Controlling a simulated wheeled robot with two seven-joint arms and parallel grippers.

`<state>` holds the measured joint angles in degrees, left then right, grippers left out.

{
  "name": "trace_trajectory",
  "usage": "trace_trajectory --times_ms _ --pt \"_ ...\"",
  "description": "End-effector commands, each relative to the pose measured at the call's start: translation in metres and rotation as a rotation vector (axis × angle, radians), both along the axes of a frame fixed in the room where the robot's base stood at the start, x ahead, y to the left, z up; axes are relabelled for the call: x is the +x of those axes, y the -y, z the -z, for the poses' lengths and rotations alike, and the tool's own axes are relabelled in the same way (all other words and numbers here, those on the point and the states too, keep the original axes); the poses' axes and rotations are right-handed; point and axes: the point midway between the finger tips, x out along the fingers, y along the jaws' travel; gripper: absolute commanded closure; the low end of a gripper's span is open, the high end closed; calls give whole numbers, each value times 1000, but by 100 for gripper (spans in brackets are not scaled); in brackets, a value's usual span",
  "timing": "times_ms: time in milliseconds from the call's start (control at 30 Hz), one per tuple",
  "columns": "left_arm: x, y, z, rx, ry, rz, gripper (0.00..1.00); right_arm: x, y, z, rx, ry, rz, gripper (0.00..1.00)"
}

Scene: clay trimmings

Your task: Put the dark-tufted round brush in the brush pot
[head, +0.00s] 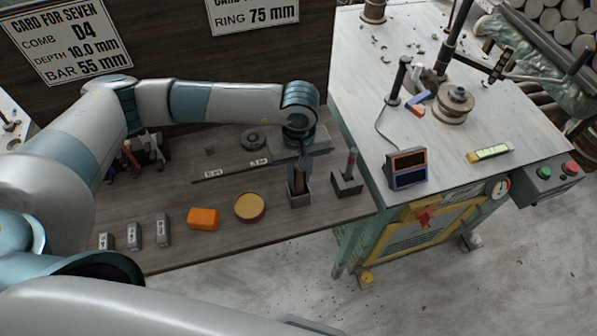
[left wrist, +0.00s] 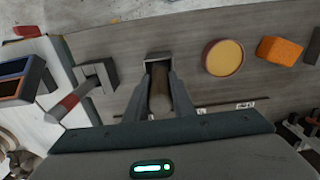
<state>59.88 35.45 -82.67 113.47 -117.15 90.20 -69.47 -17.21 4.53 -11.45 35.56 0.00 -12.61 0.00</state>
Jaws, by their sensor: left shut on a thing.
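My left gripper (head: 298,172) points down and is shut on a brown, rod-like thing, apparently the round brush (left wrist: 160,90). Its dark tuft cannot be made out. Directly below stands a grey, square-sided holder (head: 299,200), apparently the brush pot; its opening also shows in the left wrist view (left wrist: 158,57). The brush lines up with this opening, and its far end looks to be at or inside the rim; I cannot tell how deep. The fingers (left wrist: 160,98) flank the brush on both sides. My right gripper is not in view.
A second grey holder with a red-tipped tool (head: 351,163) stands close on the right. A round yellow-topped tub (head: 250,207) and an orange block (head: 203,219) lie left along the bench. A flat bar (head: 222,174) lies behind. The white-topped table (head: 440,140) rises at right.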

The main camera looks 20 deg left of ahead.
Motion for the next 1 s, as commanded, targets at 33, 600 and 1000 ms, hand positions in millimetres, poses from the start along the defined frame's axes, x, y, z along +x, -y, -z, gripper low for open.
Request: trace_trajectory --times_ms 33,600,1000 --pt "0 0 0 0 0 0 100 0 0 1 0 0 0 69" --pt "0 0 2 1 -1 0 59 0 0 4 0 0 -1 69" --pt "0 0 -7 0 1 1 59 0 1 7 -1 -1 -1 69"
